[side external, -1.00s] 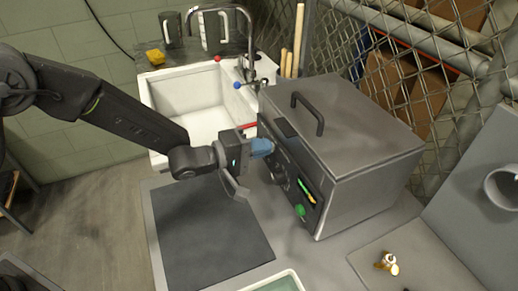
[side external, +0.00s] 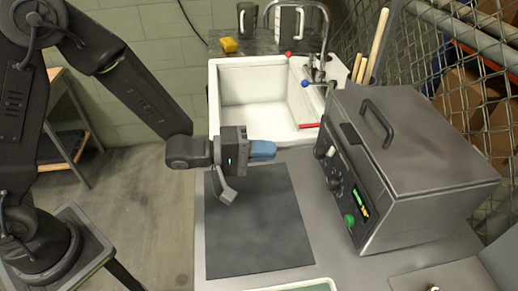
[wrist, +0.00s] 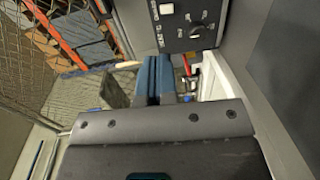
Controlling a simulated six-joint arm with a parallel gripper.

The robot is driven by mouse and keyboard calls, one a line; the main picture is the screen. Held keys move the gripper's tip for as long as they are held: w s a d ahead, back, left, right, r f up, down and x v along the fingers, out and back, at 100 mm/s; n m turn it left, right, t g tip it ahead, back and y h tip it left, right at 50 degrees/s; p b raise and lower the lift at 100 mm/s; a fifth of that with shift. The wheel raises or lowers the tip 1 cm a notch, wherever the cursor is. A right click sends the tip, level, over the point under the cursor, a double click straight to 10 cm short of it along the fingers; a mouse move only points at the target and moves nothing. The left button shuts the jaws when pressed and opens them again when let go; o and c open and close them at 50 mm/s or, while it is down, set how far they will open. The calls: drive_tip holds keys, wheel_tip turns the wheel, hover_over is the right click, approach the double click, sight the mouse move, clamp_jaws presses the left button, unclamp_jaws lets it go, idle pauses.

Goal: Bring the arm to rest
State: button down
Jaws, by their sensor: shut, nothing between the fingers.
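My gripper (side external: 263,150) has blue fingers that are shut with nothing between them. In the side view it hangs above the back part of the dark mat (side external: 258,225), in front of the white sink, and points right toward the steel tank (side external: 420,160). It is apart from the tank. In the wrist view the blue fingers (wrist: 152,80) lie side by side, with the tank's control panel (wrist: 190,22) beyond them at the top.
The white sink (side external: 228,75) has a tap (side external: 322,45) and a yellow sponge (side external: 229,45) on the ledge behind. The tank's lid is down, with a handle (side external: 378,122) on top. A wire fence (side external: 465,50) stands at the right. The dark mat is bare.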

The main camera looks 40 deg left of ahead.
drive_tip(key=shift+s+a+r, duration=0.1)
drive_tip(key=shift+s+a, duration=0.4)
drive_tip(key=s+a+r+m+y, duration=0.2)
drive_tip(key=a+r+m+y, duration=0.1)
drive_tip(key=a+r+y, duration=0.65)
drive_tip(key=s+a+r+m+g+y, duration=0.1)
drive_tip(key=s+a+m+g, duration=0.2)
drive_tip(key=s, duration=0.6)
drive_tip(key=s+a+r+m+g+y, duration=0.1)
drive_tip(key=s+a+m+g, duration=0.2)
drive_tip(key=s, duration=0.5)
drive_tip(key=shift+s+a, duration=0.4)
drive_tip(key=shift+a, duration=0.25)
drive_tip(key=c, duration=1.8)
unclamp_jaws()
drive_tip(key=shift+y, duration=0.25)
